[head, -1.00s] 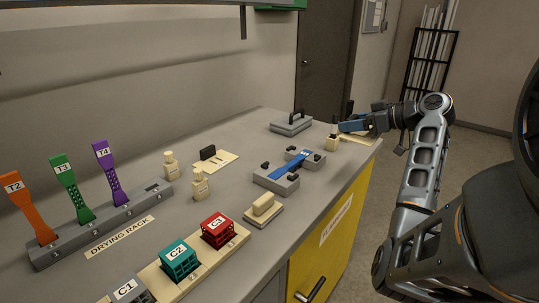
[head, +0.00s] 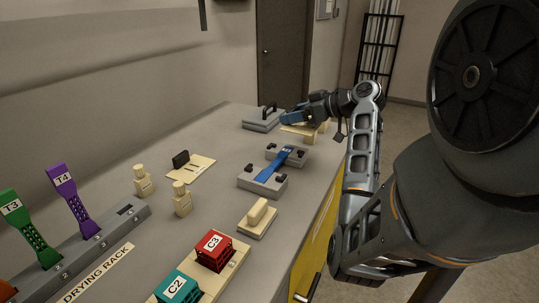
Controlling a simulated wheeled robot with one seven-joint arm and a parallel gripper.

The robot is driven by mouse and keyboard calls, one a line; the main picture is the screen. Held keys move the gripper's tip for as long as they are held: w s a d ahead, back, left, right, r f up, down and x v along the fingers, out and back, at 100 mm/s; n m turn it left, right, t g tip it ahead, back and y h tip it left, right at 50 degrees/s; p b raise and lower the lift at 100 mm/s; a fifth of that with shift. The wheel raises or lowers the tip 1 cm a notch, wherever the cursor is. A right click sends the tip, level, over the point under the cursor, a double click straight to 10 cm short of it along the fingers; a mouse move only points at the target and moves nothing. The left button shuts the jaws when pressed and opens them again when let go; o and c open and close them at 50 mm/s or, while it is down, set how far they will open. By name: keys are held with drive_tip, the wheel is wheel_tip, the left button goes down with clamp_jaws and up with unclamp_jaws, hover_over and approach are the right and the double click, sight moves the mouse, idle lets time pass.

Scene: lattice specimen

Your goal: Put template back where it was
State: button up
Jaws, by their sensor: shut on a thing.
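My gripper (head: 291,118), with blue fingers, is at the far end of the bench, beside the grey block with a dark handle. It is shut on a thin pale plate, which I take for the template (head: 297,130). The plate shows under and to the right of the fingers. The fingers hide the grip itself, and I cannot tell how high the plate is above the bench. Small pale blocks (head: 309,138) stand close to the plate's right end, near the bench edge; I cannot tell whether they touch it.
A grey fixture (head: 262,183) holds a blue specimen (head: 274,165) mid-bench. The grey handled block (head: 261,122) is at the back. Nearer are a slotted pale plate (head: 200,168), pale bottles (head: 182,200), a pale handled block (head: 258,218), the drying rack (head: 110,238) and cubes (head: 214,250).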

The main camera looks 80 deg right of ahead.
drive_tip(key=w+a+f+p, duration=0.1)
drive_tip(key=w+a+f, duration=0.4)
drive_tip(key=w+a, duration=0.1)
drive_tip(key=shift+w+f, duration=0.3)
drive_tip(key=shift+w, duration=0.3)
drive_tip(key=shift+a+f+p, duration=0.1)
drive_tip(key=shift+f+p, duration=0.45)
drive_tip(key=shift+f, duration=1.4)
drive_tip(key=shift+c, duration=0.5)
drive_tip(key=o, duration=1.1)
drive_tip(key=shift+f, duration=0.2)
